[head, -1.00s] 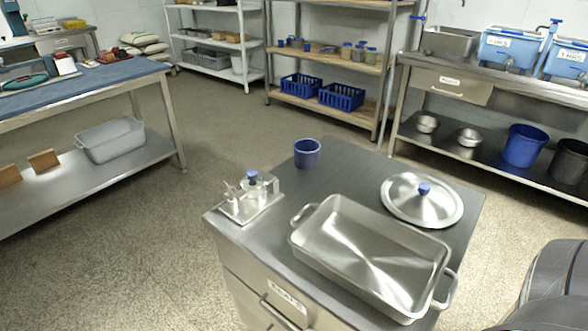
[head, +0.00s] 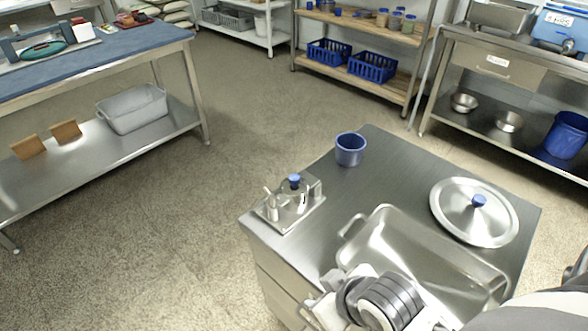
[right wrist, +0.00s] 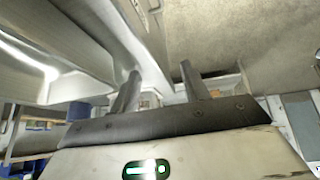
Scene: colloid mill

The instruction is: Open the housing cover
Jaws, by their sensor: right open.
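A small steel device (head: 292,205) with a blue knob (head: 294,181) stands on a flat plate at the near left corner of the steel cabinet top. A separate round steel lid (head: 474,222) with a blue knob lies flat at the right of the top. I cannot tell for sure which part is the housing cover. My right gripper (head: 313,309) is at the cabinet's near edge, in front of the steel pan and apart from the device. In the right wrist view its two fingers (right wrist: 160,82) are spread with nothing between them. My left gripper is not in view.
A deep steel pan (head: 373,223) with handles fills the near middle of the cabinet top (head: 372,180), partly hidden by my right arm. A blue cup (head: 350,149) stands behind the device. A blue-topped bench (head: 140,42) is at left, with open floor between.

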